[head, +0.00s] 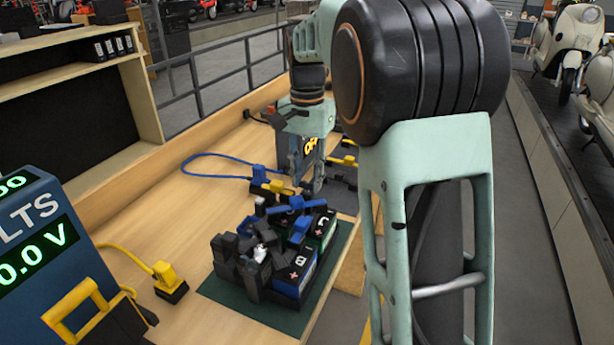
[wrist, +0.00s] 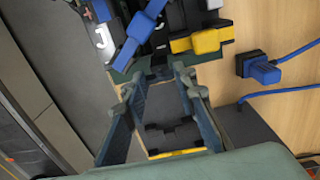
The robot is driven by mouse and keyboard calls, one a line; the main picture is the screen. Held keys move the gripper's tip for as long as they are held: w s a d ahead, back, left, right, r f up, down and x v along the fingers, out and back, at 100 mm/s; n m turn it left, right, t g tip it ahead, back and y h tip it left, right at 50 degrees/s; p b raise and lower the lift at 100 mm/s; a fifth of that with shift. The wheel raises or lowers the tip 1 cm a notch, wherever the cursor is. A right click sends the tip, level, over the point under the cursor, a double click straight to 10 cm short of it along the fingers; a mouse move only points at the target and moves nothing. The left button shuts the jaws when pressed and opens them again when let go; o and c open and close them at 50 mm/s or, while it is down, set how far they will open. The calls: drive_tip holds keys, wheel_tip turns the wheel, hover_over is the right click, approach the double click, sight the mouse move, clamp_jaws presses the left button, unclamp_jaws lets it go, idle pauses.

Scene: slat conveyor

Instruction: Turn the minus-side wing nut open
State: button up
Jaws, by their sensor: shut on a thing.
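My gripper (head: 306,180) is at the far side of the battery group, low over its far end. In the wrist view its two fingers (wrist: 155,80) stand apart with a small dark piece (wrist: 157,74) between the tips. The piece looks like the minus-side wing nut, but its wings cannot be made out. A blue-topped battery marked B (head: 297,278) and a green one marked C (head: 322,226) stand on the green mat (head: 222,293). A blue lever-like piece (head: 297,204) lies across their tops near my gripper; it also shows in the wrist view (wrist: 143,32).
Black clamp-like pieces (head: 238,258) crowd the near left. A blue cable plug (head: 258,173) and a yellow plug (head: 165,273) lie on the wooden bench. A volts meter (head: 35,235) stands at left. A yellow piece (wrist: 203,40) sits close to the fingers.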

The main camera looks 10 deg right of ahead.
sight(307, 182)
drive_tip(key=shift+r+n, duration=0.1)
drive_tip(key=shift+n, duration=0.2)
drive_tip(key=n+p, duration=0.2)
drive_tip(key=n, duration=0.1)
drive_tip(key=shift+r+n+p, duration=0.1)
drive_tip(key=shift+n+p, duration=0.2)
drive_tip(key=n+p, duration=0.1)
drive_tip(key=n, duration=0.3)
drive_tip(key=shift+n+p, duration=0.3)
drive_tip(key=shift+p, duration=0.1)
drive_tip(key=n+p, duration=0.1)
drive_tip(key=n, duration=0.3)
drive_tip(key=shift+n, duration=0.3)
drive_tip(key=shift+w+n+p, duration=0.1)
drive_tip(key=shift+n+p, duration=0.8)
drive_tip(key=shift+n, duration=1.3)
drive_tip(key=o, duration=1.2)
drive_tip(key=shift+c, duration=0.2)
wheel_tip(307, 182, up, 12)
